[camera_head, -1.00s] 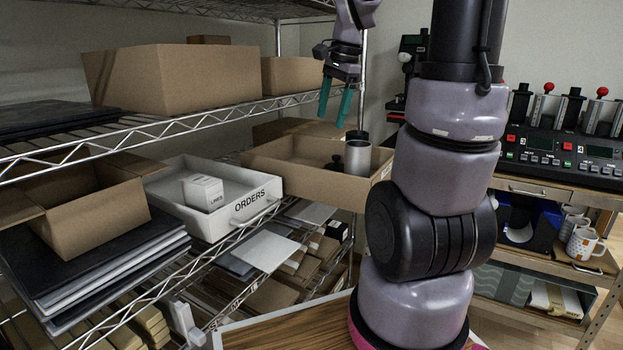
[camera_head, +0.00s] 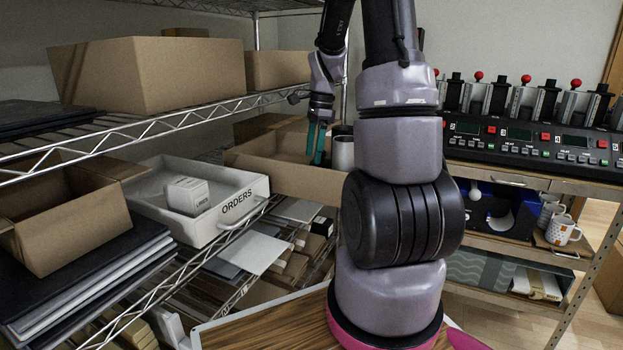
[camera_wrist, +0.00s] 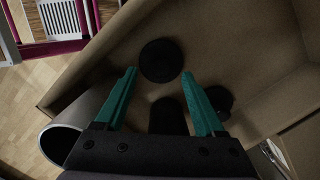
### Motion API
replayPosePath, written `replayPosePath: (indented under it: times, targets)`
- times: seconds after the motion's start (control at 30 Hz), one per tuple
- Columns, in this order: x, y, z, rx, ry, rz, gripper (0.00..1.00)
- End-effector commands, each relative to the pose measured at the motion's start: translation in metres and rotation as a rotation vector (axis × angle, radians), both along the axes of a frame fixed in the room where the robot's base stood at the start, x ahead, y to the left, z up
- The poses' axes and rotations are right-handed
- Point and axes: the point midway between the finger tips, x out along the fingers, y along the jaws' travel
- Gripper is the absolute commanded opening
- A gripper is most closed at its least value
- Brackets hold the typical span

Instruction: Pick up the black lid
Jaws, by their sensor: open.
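My gripper (camera_head: 314,157) is open, its green fingers pointing down into an open cardboard box (camera_head: 285,175) on the shelf. In the wrist view a round black disc, seemingly the black lid (camera_wrist: 161,60), lies in the box just beyond and between the fingertips (camera_wrist: 160,72). A second dark round piece (camera_wrist: 220,98) is beside the right finger. A dark cylinder (camera_wrist: 168,115) shows between the fingers, partly hidden by the gripper. I cannot tell for certain which piece is the lid. Nothing is held. In the head view, the fingers and box wall hide the lid.
The box walls surround the fingers. A white ORDERS bin (camera_head: 225,225) is to the left, and an upper wire shelf (camera_head: 180,118) is nearby.

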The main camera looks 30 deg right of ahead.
Motion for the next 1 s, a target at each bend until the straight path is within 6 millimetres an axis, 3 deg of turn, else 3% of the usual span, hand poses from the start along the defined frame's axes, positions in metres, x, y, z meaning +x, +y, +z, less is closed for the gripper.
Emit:
replayPosePath:
  times: [0.2, 0.5, 0.53, 0.7, 1.0]
  targets:
    - [0.003, 0.002, -0.032, 0.001, 0.003, 0.000, 0.71]
    - [0.004, 0.003, -0.038, 0.001, 0.000, -0.001, 0.71]
    - [0.004, 0.003, -0.038, 0.001, 0.000, -0.001, 0.67]
    - [0.004, 0.003, -0.038, 0.001, 0.000, 0.000, 0.02]
    - [0.004, 0.003, -0.037, 0.000, -0.001, 0.000, 0.00]
